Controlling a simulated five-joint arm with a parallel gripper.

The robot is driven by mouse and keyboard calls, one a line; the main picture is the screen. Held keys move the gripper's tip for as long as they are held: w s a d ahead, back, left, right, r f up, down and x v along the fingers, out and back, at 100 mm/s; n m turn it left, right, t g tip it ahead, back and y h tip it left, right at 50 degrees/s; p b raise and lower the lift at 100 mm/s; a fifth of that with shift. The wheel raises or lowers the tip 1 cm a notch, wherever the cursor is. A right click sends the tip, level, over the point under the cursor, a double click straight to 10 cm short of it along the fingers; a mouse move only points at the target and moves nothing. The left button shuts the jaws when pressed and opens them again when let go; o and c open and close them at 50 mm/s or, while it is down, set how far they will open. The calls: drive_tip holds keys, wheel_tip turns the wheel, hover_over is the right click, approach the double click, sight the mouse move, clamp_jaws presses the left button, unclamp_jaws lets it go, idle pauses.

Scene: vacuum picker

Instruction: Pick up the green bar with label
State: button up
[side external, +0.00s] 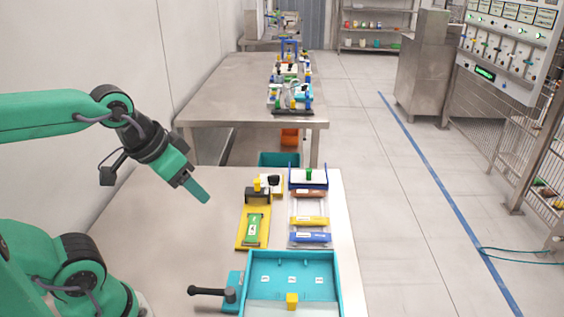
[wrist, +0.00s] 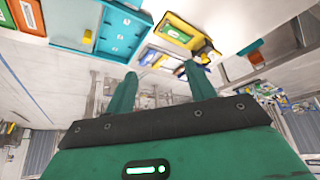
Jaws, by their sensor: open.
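The green bar with a white label (side external: 253,228) lies on a yellow holder (side external: 241,240) on the near steel table. In the wrist view the yellow holder (wrist: 192,42) shows near the top with the green bar (wrist: 174,32) in it. My gripper (side external: 197,191) is in the air to the upper left of the bar, tilted down to the right, clear of the bar. In the wrist view my gripper (wrist: 161,70) has its two green fingers spread, with nothing between them.
A teal tray (side external: 332,262) with labelled slots and a yellow block (side external: 292,300) stands in front, a black-handled lever (side external: 209,291) at its left. A rack with yellow (side external: 310,221) and blue (side external: 310,238) labelled bars stands right of the holder. The table's left part is clear.

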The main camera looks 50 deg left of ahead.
drive_tip(key=w, duration=0.1)
drive_tip(key=n+g, duration=0.6)
drive_tip(key=n, duration=0.3)
hover_over(253, 225)
drive_tip(key=shift+s+d+f, duration=0.1)
drive_tip(key=shift+d+f, duration=0.05)
drive_tip(key=shift+f, duration=3.75)
drive_tip(key=shift+d+f, duration=0.1)
drive_tip(key=shift+f, duration=3.8)
drive_tip(key=shift+f, duration=1.3)
drive_tip(key=shift+a+f, duration=0.2)
drive_tip(key=shift+f, duration=2.35)
